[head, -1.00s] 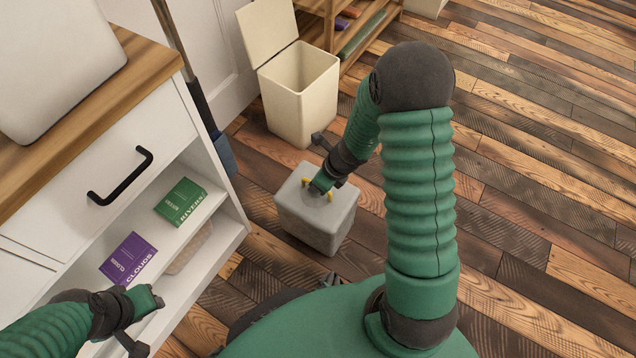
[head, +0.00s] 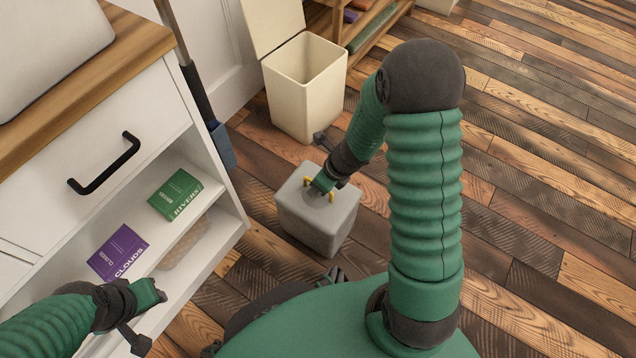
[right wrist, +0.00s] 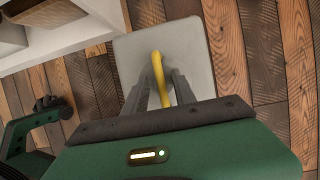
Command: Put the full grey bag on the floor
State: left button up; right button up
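The grey bag (head: 312,228) is a boxy light-grey block with a yellow handle, right of the white cabinet in the head view. It also shows in the right wrist view (right wrist: 190,52), with the yellow handle (right wrist: 158,72) upright in front of it. My right gripper (right wrist: 160,88) has its two dark fingers closed in on the handle from both sides. In the head view the right gripper (head: 318,188) is at the bag's top. The bag hangs upright close in front of my body. Its gap to the floor is hard to judge. My left gripper (head: 160,294) is beside the cabinet, with its fingers unclear.
A cream bin (head: 305,95) with its lid up stands behind the bag. The white cabinet (head: 215,235) on the left holds a green book (head: 175,193) and a purple book (head: 118,252). Open plank floor (head: 540,170) lies to the right.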

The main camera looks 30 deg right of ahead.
jog(key=p+v, duration=0.8)
jog(key=v, duration=0.4)
jog(key=s+a+r+n+h, duration=0.1)
jog(key=a+r+n, duration=0.3)
jog(key=n, duration=1.1)
jog(key=s+a+r+n+g+h, duration=0.1)
jog(key=s+a+r+n, duration=0.3)
jog(key=n, duration=1.2)
jog(key=shift+s+a+n, duration=0.3)
jog(key=shift+a, duration=0.4)
